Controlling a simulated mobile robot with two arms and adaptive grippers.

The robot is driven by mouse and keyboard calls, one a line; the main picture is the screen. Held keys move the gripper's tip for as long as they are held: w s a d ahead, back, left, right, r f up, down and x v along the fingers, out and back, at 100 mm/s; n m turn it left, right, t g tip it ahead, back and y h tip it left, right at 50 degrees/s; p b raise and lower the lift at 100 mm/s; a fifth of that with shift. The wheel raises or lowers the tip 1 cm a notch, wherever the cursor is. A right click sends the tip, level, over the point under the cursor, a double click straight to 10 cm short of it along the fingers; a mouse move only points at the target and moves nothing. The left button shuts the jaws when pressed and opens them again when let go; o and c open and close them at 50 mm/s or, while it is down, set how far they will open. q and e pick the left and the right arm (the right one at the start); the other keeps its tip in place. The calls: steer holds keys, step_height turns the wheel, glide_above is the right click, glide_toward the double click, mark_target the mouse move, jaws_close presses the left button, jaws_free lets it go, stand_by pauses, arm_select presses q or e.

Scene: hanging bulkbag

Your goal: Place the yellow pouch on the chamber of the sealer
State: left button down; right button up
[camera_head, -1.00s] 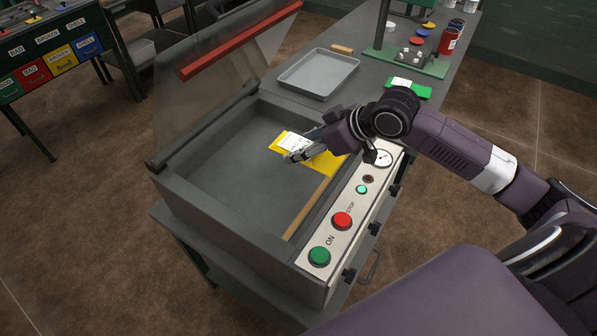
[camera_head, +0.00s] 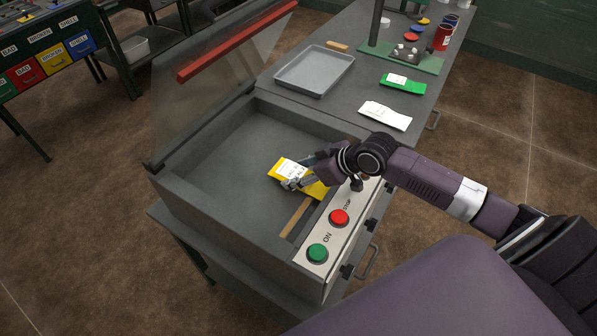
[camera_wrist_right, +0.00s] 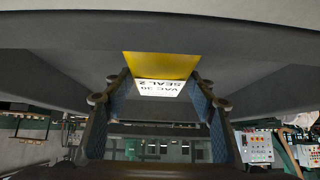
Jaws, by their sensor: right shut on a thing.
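The yellow pouch (camera_head: 317,190) with a white label is in my right gripper (camera_head: 291,183), inside or just above the open chamber of the sealer (camera_head: 225,165). In the right wrist view the pouch (camera_wrist_right: 160,66) shows between the two fingers (camera_wrist_right: 160,100), its label reading "VAC 30" and "SEAL 2". Whether the pouch touches the chamber floor I cannot tell. The sealer's clear lid with a red bar (camera_head: 235,42) stands raised. A tan sealing strip (camera_head: 295,217) lies along the chamber's right side, partly hidden by the pouch. My left gripper is not in view.
The control panel has a green ON button (camera_head: 317,253) and a red STOP button (camera_head: 339,217) beside my right arm. A grey tray (camera_head: 314,71), a white pouch (camera_head: 385,116) and a green pouch (camera_head: 403,83) lie on the table behind. The chamber's left part is clear.

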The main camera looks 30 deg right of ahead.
steer(key=shift+f, duration=0.2)
steer(key=shift+f, duration=0.35)
steer(key=o, duration=1.3)
steer(key=shift+s, duration=0.1)
steer(key=shift+o, duration=0.2)
steer(key=shift+f, duration=0.1)
steer(key=shift+r, duration=0.55)
steer(key=v, duration=0.9)
steer(key=shift+s+d+r+b, duration=0.15)
steer(key=shift+r+b, duration=0.1)
steer(key=shift+b, duration=0.05)
steer(key=shift+p+v, duration=0.35)
steer(key=shift+v, duration=0.85)
steer(key=shift+r, duration=0.1)
